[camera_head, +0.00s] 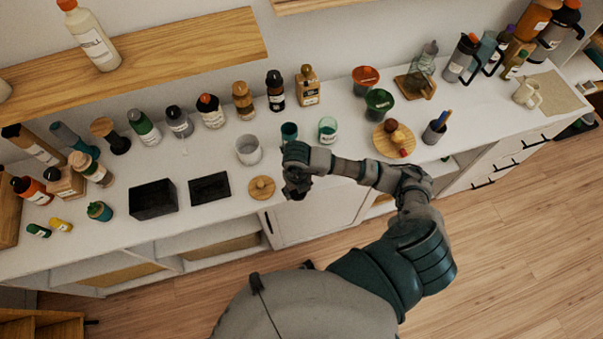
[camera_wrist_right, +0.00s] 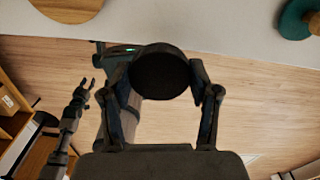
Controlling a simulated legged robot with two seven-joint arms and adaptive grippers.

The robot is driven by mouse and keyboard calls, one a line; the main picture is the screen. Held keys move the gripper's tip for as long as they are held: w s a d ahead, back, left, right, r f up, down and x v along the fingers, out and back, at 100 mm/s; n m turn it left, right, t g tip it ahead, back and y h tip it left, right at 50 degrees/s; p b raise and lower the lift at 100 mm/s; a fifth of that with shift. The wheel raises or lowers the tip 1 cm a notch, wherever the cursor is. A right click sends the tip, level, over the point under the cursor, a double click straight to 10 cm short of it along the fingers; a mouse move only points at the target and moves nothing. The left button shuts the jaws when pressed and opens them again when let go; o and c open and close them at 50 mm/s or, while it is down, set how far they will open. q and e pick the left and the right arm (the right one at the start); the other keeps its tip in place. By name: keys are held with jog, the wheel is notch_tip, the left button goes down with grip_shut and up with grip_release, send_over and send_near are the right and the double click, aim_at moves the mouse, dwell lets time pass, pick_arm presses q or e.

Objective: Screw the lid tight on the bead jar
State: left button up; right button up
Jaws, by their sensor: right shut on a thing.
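My right gripper (camera_head: 297,190) is at the counter's front edge, right of a round wooden disc (camera_head: 262,187). In the right wrist view the right gripper (camera_wrist_right: 162,85) is shut on a dark round thing (camera_wrist_right: 160,72), with a finger on each side. It looks like a black lid, but I cannot be sure. A pale open-topped jar (camera_head: 248,150) stands behind the wooden disc. I cannot tell whether it is the bead jar; no beads are clear. My left gripper (camera_wrist_right: 85,88) shows in the wrist view with fingers apart, apparently empty.
A black box (camera_head: 153,199) and a flat black tray (camera_head: 209,188) are to the left. A teal cup (camera_head: 289,131) and a green glass (camera_head: 327,130) stand behind my right gripper. Several bottles line the back. The wooden floor (camera_head: 520,230) in front is clear.

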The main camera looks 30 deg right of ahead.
pick_arm(q)
jog(key=shift+w+a+f, duration=0.15)
jog(key=shift+w+a, duration=0.45)
jog(key=shift+w, duration=0.05)
pick_arm(e)
jog(key=s+a, duration=0.5)
jog(key=s, duration=0.1)
jog(key=shift+a+r, duration=0.3)
jog(key=shift+r, duration=0.1)
